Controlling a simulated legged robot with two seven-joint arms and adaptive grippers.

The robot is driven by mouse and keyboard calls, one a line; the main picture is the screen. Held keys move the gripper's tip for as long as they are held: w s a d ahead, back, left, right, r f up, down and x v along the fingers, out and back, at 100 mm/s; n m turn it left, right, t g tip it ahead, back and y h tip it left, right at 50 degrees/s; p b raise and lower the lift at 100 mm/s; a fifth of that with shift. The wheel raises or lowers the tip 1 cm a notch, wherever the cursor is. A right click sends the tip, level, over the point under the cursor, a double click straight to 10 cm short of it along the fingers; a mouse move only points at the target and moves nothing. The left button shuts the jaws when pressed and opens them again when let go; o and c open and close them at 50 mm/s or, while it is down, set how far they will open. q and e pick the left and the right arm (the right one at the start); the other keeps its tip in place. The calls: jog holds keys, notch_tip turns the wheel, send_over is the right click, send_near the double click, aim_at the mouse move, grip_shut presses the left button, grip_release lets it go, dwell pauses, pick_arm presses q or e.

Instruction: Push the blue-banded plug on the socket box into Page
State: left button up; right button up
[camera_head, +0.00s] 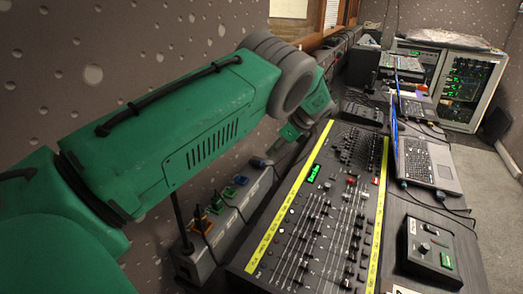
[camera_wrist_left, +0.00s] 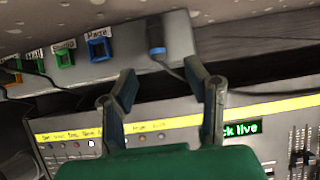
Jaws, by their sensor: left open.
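The socket box (camera_head: 232,215) stands along the wall, left of the mixing desk. In the wrist view its pale face (camera_wrist_left: 185,32) shows a row of coloured sockets. The blue socket (camera_wrist_left: 98,47) has a label above it that is too blurred to read surely as Page. The blue-banded plug (camera_wrist_left: 155,36) is at the box's face, right of that socket and apart from it, its dark cable trailing off to the right. It also shows in the head view (camera_head: 260,162). My left gripper (camera_wrist_left: 162,82) is open and empty, its fingertips short of the plug. My right gripper is out of view.
A green socket (camera_wrist_left: 64,58) and an orange one (camera_head: 201,223) with a plug and cable lie further along the box. The mixing desk (camera_head: 300,235) with yellow edges and faders is close by. A laptop (camera_head: 428,163) and a small control box (camera_head: 430,251) stand right.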

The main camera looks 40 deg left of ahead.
aim_at(263, 162)
pick_arm(q)
jog(key=b+x, duration=0.3)
jog(key=x, duration=0.4)
jog(key=shift+a+f, duration=0.15)
jog(key=shift+f, duration=0.05)
jog(key=shift+a+f+b, duration=0.15)
jog(key=shift+f+b, duration=0.1)
jog(key=shift+b, duration=0.1)
jog(key=shift+s+f, duration=0.1)
jog(key=shift+f, duration=0.05)
jog(key=shift+d+r, duration=0.2)
jog(key=shift+d, duration=0.45)
jog(key=shift+a+f, duration=0.1)
jog(key=shift+a, duration=0.1)
jog(key=c, duration=0.8)
jog(key=shift+s+a, duration=0.1)
jog(key=shift+a, duration=0.1)
grip_shut()
jog(key=shift+d+r+p, duration=0.15)
jog(key=shift+r+p, duration=0.8)
jog(key=shift+r, duration=0.35)
jog(key=shift+r+p, duration=0.85)
jog(key=shift+r, duration=0.35)
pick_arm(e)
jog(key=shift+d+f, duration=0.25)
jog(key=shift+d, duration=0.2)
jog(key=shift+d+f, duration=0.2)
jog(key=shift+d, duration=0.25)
